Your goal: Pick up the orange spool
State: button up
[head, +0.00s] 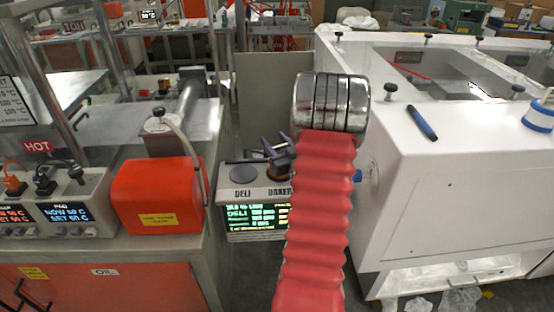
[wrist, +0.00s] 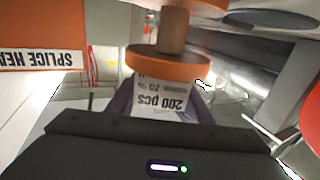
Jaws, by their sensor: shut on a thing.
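The orange spool (wrist: 172,57) shows in the wrist view at top centre, with orange flanges and a brown core; its upper end is cut off by the frame. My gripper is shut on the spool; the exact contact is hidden. In the head view my gripper (head: 276,147) is small, left of my red ribbed arm, with a bit of orange spool (head: 283,161) at the fingers, over the scale.
The scale (head: 243,190) has a round dark plate and a lit display. A red box (head: 157,195) and heater controllers (head: 60,205) stand to its left. A white cabinet (head: 455,170) with a blue marker (head: 422,123) and a blue-and-white roll (head: 540,113) is on the right.

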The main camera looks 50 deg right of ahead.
jog(key=shift+r, duration=0.2)
notch_tip(320, 180, up, 10)
jog(key=shift+f, duration=0.15)
dwell(0.4)
dwell(0.4)
